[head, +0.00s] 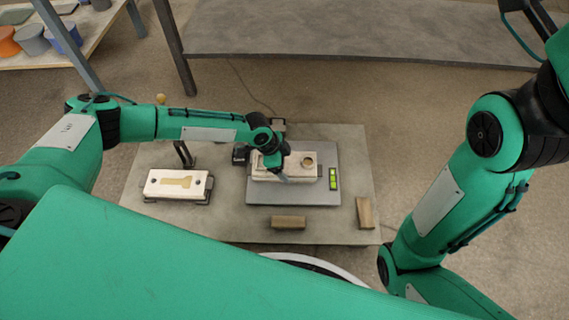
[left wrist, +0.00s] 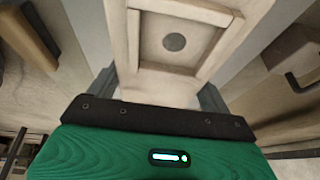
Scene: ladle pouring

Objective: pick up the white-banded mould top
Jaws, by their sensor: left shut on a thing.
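A pale mould top (head: 308,173) with a round hole near its right end is over the grey plate (head: 270,198) in the head view. My left gripper (head: 283,168) is shut on it at its left part, and my wrist hides some of it. In the left wrist view the held mould top (left wrist: 150,75) is a pale frame with a recessed panel and a dark round spot, with a finger at each side. Whether it touches the plate, I cannot tell. A white band is not clear. My right gripper is outside the picture.
A mould half (head: 180,184) with a tan cavity sits in a dark holder at the table's left. Wooden blocks lie in front (head: 289,223) and at right (head: 364,213). A green level (head: 333,179) is on the plate. The table's front left (head: 235,225) is clear.

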